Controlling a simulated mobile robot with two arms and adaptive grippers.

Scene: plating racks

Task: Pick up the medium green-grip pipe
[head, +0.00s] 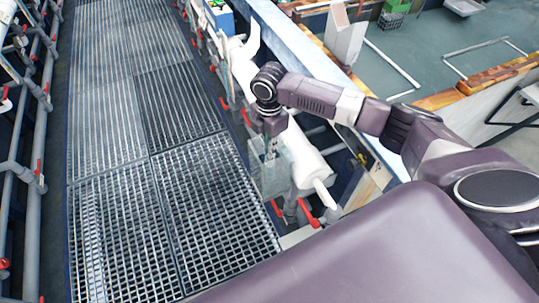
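I cannot make out a medium green-grip pipe in the head view. My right arm reaches in from the right, and my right gripper (270,153) points down beside a white cylinder (304,155). The gripper is small and partly lost against a pale grey box-like part (274,178), so I cannot tell whether it is open or shut or holds anything. My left gripper is not in view.
A metal grating walkway (140,140) runs along the left and is clear. Pipes with red handles (38,170) line its left edge. A blue box with a green top (220,18) stands at the back. A pale blue rail (300,55) runs beside my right arm.

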